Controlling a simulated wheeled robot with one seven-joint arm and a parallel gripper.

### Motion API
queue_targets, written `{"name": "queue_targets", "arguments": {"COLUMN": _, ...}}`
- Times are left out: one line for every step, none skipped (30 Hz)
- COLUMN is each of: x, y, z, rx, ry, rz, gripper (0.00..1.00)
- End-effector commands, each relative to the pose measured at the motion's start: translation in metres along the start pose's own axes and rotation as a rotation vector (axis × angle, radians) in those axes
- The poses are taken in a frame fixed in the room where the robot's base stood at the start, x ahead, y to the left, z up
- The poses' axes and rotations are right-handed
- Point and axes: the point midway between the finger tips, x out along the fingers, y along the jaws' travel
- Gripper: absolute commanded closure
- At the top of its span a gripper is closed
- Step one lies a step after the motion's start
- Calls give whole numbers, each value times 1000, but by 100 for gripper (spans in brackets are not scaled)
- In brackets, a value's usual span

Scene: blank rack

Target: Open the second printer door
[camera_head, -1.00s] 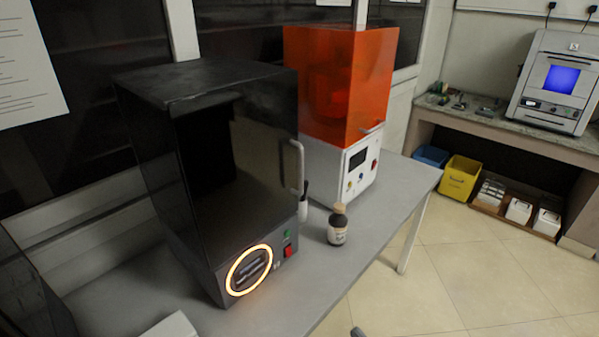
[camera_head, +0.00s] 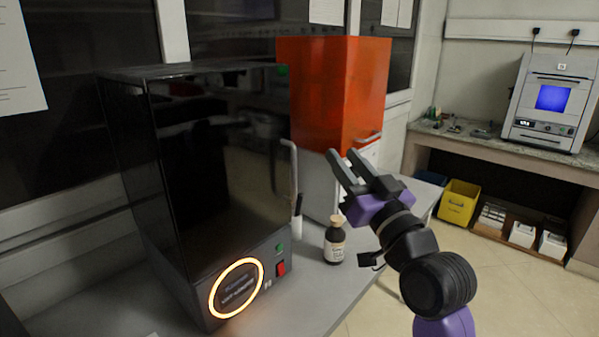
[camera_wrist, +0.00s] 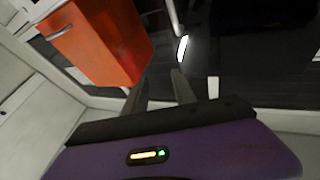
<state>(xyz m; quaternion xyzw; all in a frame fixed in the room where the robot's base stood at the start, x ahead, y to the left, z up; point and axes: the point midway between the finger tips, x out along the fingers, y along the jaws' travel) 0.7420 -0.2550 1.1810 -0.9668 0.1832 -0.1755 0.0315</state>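A black printer (camera_head: 190,190) stands on the grey table at the left in the head view. It has a dark glossy front door with a silver vertical handle (camera_head: 291,170) and a glowing orange ring low on the front. Behind it stands a printer with an orange cover (camera_head: 330,95), which looks closed, with a silver handle (camera_head: 368,138) at its lower right edge. The orange cover also shows in the wrist view (camera_wrist: 100,45). My gripper (camera_head: 342,160) is open and empty, in front of the orange printer's lower part, hiding its white base panel. Its fingers point up and left.
A brown bottle (camera_head: 335,240) stands on the table (camera_head: 300,300) below my gripper, with a white-and-black bottle (camera_head: 297,225) beside the black printer. A yellow bin (camera_head: 458,200) and a side bench with a grey machine (camera_head: 550,100) are at the right.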

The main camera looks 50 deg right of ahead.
Motion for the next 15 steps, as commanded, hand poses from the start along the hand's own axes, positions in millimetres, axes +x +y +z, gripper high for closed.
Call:
{"name": "queue_targets", "arguments": {"x": 8, "y": 3, "z": -6, "rx": -17, "ry": -2, "rz": -15, "gripper": 68}}
{"name": "queue_targets", "arguments": {"x": 12, "y": 4, "z": -9, "rx": -26, "ry": -12, "rz": -26, "gripper": 68}}
{"name": "queue_targets", "arguments": {"x": 16, "y": 3, "z": -11, "rx": -37, "ry": -27, "rz": -43, "gripper": 68}}
{"name": "queue_targets", "arguments": {"x": 20, "y": 2, "z": -13, "rx": -46, "ry": -41, "rz": -55, "gripper": 68}}
{"name": "queue_targets", "arguments": {"x": 23, "y": 0, "z": -14, "rx": -54, "ry": -58, "rz": -70, "gripper": 68}}
{"name": "queue_targets", "arguments": {"x": 26, "y": -3, "z": -13, "rx": -65, "ry": -86, "rz": -92, "gripper": 68}}
{"name": "queue_targets", "arguments": {"x": 28, "y": -7, "z": -11, "rx": -71, "ry": -109, "rz": -109, "gripper": 68}}
{"name": "queue_targets", "arguments": {"x": 29, "y": -10, "z": -8, "rx": -76, "ry": -135, "rz": -125, "gripper": 68}}
{"name": "queue_targets", "arguments": {"x": 29, "y": -16, "z": -2, "rx": -78, "ry": -171, "rz": -147, "gripper": 68}}
{"name": "queue_targets", "arguments": {"x": 28, "y": -20, "z": 4, "rx": -80, "ry": -199, "rz": -160, "gripper": 68}}
{"name": "queue_targets", "arguments": {"x": 26, "y": -22, "z": 12, "rx": -79, "ry": -227, "rz": -171, "gripper": 68}}
{"name": "queue_targets", "arguments": {"x": 24, "y": -25, "z": 20, "rx": -79, "ry": -260, "rz": -184, "gripper": 68}}
{"name": "queue_targets", "arguments": {"x": 22, "y": -26, "z": 25, "rx": -79, "ry": -280, "rz": -191, "gripper": 68}}
{"name": "queue_targets", "arguments": {"x": 21, "y": -28, "z": 29, "rx": -80, "ry": -298, "rz": -197, "gripper": 68}}
{"name": "queue_targets", "arguments": {"x": 19, "y": -29, "z": 34, "rx": -83, "ry": -318, "rz": -204, "gripper": 68}}
